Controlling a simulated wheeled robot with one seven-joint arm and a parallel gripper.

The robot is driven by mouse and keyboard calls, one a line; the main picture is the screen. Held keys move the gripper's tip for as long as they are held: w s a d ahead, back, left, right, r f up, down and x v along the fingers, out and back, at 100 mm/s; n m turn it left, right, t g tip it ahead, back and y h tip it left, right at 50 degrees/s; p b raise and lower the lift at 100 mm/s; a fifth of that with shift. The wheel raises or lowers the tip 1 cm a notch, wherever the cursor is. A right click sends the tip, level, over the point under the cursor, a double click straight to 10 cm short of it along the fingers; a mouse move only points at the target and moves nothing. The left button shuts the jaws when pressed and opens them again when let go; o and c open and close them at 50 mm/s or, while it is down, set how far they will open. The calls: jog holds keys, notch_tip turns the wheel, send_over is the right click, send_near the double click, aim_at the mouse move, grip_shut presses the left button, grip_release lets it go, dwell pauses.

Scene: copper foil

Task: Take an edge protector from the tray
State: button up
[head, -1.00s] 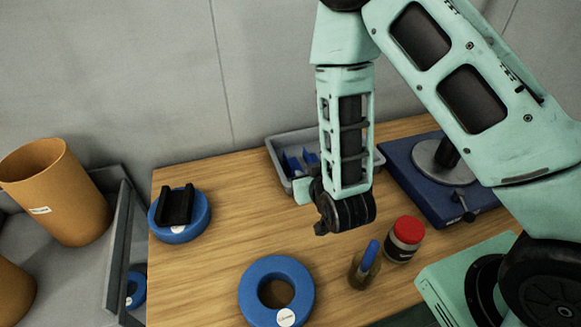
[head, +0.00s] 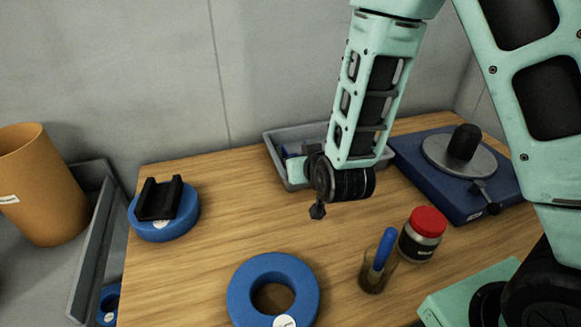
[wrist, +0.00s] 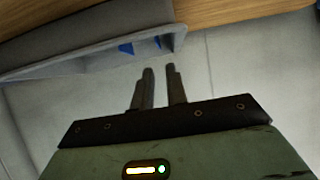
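The grey tray (head: 273,155) stands at the back of the wooden table, partly hidden behind my arm; it also shows at the upper left of the wrist view (wrist: 60,66). Blue edge protectors (head: 292,149) lie inside it, mostly hidden; small blue parts show in the wrist view (wrist: 126,48). My gripper (wrist: 159,68) has its two dark fingers a narrow gap apart, with nothing between them. In the wrist view the fingertips appear just beyond the tray's rim, against the grey wall. In the head view the fingers are hidden behind my wrist.
A blue ring (head: 240,293) lies at the front of the table. A black channel piece (head: 155,203) sits on another blue ring (head: 187,221). A red-lidded jar (head: 420,243), a small cup with a blue item (head: 374,276) and a blue turntable base (head: 425,180) stand at right.

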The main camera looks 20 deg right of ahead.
jog(key=p, duration=0.1)
send_near(287, 153)
jog(key=x, duration=0.2)
jog(key=shift+w+a+f, duration=0.1)
jog(key=shift+w+f, duration=0.1)
jog(key=shift+w, duration=0.15)
jog(key=shift+p+x, duration=0.85)
jog(key=shift+x, duration=1.9)
grip_shut()
jog(key=shift+r, duration=0.1)
jog(key=shift+r, duration=0.1)
